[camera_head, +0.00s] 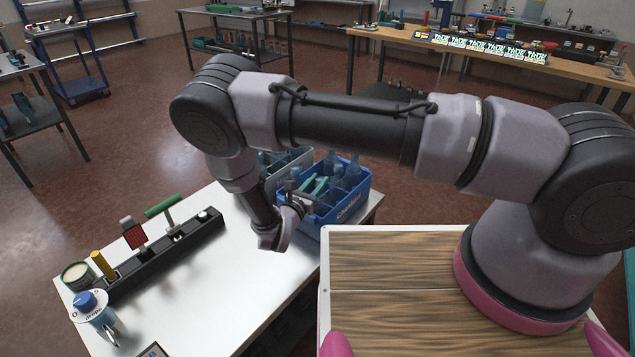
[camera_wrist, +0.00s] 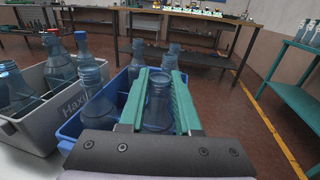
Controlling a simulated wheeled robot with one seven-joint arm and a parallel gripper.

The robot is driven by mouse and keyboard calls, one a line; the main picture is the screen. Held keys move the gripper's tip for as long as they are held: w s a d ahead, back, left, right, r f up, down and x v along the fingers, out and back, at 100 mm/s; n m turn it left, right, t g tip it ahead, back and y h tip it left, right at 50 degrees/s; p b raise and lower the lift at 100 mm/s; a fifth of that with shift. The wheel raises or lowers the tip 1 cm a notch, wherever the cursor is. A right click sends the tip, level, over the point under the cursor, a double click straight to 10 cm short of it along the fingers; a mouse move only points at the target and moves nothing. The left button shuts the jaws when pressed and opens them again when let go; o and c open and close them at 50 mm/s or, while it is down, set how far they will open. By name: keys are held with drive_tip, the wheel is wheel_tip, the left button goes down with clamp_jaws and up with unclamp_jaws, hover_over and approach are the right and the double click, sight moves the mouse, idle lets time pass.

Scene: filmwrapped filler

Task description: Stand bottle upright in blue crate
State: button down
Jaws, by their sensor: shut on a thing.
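The blue crate (camera_head: 347,209) stands on the white table, with several clear bluish bottles in its compartments. It also shows in the wrist view (camera_wrist: 70,131). My gripper (camera_head: 314,185) is over this crate, its green fingers in line with the crate. In the wrist view my gripper (camera_wrist: 160,82) is shut on a clear bluish bottle (camera_wrist: 158,100), which looks upright between the fingers. The bottle's lower part is hidden by the gripper body, so I cannot tell whether it touches the crate floor. Other bottles (camera_wrist: 97,98) stand close to its left and behind it.
A grey crate (camera_wrist: 38,128) with bottles, one red-capped, stands beside the blue crate. The table's middle is clear.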

drive_tip(key=shift+f, duration=0.1)
drive_tip(key=c, duration=0.6)
unclamp_jaws()
drive_tip(key=shift+s, duration=0.1)
drive_tip(key=v, duration=1.2)
drive_tip(key=w+d+r+m+g, duration=0.1)
drive_tip(key=d+r+m+g, duration=0.5)
drive_tip(key=r, duration=0.3)
drive_tip(key=w+d+r+m+g+y, duration=0.15)
drive_tip(key=d+r+m+g, duration=0.25)
drive_tip(key=d+r+m, duration=0.45)
drive_tip(key=w+d+r+m+g+h, duration=0.15)
drive_tip(key=d+r+m+g, duration=0.35)
drive_tip(key=r, duration=0.6)
drive_tip(key=s+d+r+m+t+y, duration=0.2)
drive_tip(key=s+d+r+m+y, duration=0.1)
drive_tip(key=r, duration=0.4)
drive_tip(key=s+d+r+m+t+y, duration=0.2)
drive_tip(key=s+d+r+m+y, duration=0.1)
drive_tip(key=r+m, duration=0.4)
drive_tip(key=s+d+r+m+t+y, duration=0.2)
drive_tip(key=s+d+r+m+y, duration=0.2)
drive_tip(key=s+d+r+m, duration=0.1)
drive_tip(key=shift+v, duration=1.25)
